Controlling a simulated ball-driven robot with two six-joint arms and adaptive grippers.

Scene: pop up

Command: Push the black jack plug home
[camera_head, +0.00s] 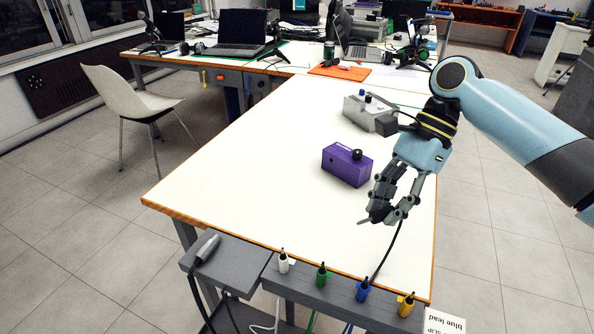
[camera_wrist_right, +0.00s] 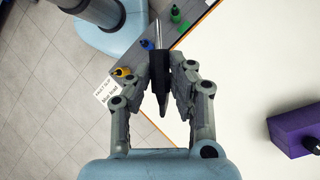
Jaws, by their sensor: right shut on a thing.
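My right gripper (camera_head: 384,212) is shut on the black jack plug (camera_wrist_right: 160,72) and holds it above the right part of the white table. In the right wrist view the gripper (camera_wrist_right: 163,85) has its fingers on both sides of the black body, and a silver shaft sticks out beyond them. In the head view the fingers hide most of the plug; a dark cable hangs below it. A purple box (camera_head: 344,168) with a black knob stands on the table left of the gripper, apart from it. It also shows in the right wrist view (camera_wrist_right: 296,130). My left gripper is not in view.
A grey rack (camera_head: 335,293) along the near edge holds white (camera_head: 283,263), green (camera_head: 322,276), blue (camera_head: 362,291) and yellow (camera_head: 406,306) plugs. A paper slip (camera_head: 445,322) lies beside it. A light grey box (camera_head: 366,115) stands behind the purple one. The table's left part is clear.

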